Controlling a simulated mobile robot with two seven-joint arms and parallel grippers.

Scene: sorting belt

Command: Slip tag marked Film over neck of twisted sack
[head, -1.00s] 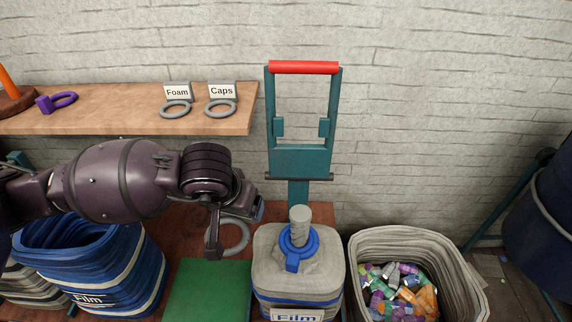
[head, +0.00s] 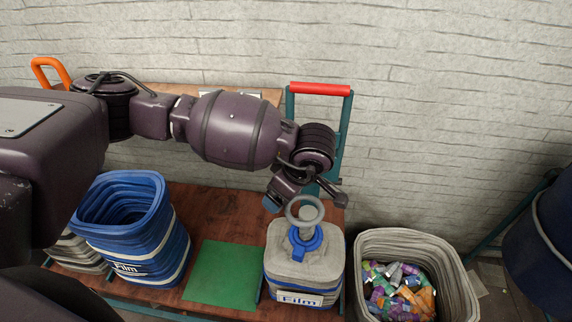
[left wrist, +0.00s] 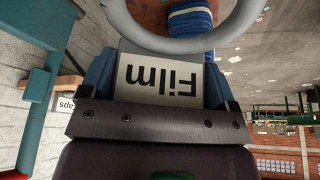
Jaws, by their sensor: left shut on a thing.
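The twisted sack (head: 290,268) is grey with a Film label on its front and stands upright. Its pale neck (head: 310,214) sticks up through a blue collar (head: 301,252). My left gripper (head: 305,190) is just behind and above the neck. It is shut on the tag, whose white card (left wrist: 160,80) reads Film, upside down in the left wrist view. The tag's grey ring (head: 291,215) lines up with the neck top in the head view; I cannot tell whether it is above or around it. My right gripper is out of view.
A blue Film sack (head: 165,245) stands open at left, with a green mat (head: 222,275) between it and the grey sack. An open bin (head: 450,275) of colourful scraps is at right. A teal frame with a red handle (head: 320,89) rises behind my gripper.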

